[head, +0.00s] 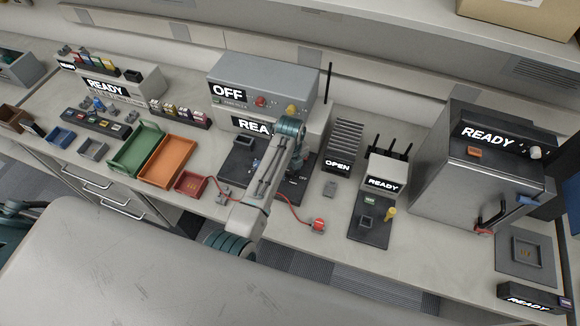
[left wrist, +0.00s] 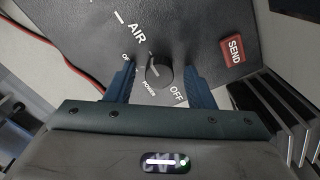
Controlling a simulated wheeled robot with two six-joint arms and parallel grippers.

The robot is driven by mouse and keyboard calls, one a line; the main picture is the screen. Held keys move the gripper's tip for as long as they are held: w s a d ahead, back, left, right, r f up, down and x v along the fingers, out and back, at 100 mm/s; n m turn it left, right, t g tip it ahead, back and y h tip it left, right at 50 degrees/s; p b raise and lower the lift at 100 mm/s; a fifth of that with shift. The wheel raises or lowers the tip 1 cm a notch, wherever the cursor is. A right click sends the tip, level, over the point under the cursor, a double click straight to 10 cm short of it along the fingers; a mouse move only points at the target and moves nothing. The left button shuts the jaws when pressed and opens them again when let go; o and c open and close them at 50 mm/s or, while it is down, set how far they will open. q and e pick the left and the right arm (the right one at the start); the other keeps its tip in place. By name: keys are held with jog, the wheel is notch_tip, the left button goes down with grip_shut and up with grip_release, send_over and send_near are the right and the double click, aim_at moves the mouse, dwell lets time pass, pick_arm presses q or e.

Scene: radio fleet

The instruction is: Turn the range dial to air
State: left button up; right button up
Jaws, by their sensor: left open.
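In the left wrist view a round black dial (left wrist: 159,76) stands on a dark panel (left wrist: 190,25). The word AIR is printed above and left of it, with POWER and OFF below it. Where its pointer aims is not clear. My left gripper (left wrist: 160,68) is open, with one blue finger on each side of the dial; I cannot tell whether they touch it. In the head view my left arm hides most of the dark panel (head: 240,160) and the dial, under a grey unit reading OFF (head: 262,83). My right gripper is not in view.
A red SEND button (left wrist: 233,48) sits right of the dial. A red cable runs over the bench to a red piece (head: 319,225). A slatted rack marked OPEN (head: 345,140) stands close on the right. Green (head: 137,148) and orange (head: 168,160) trays lie left.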

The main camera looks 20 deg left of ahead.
aim_at(290, 171)
pick_arm(q)
notch_tip(290, 171, up, 11)
jog(key=b, duration=0.3)
jog(key=shift+f, duration=0.15)
dwell(0.4)
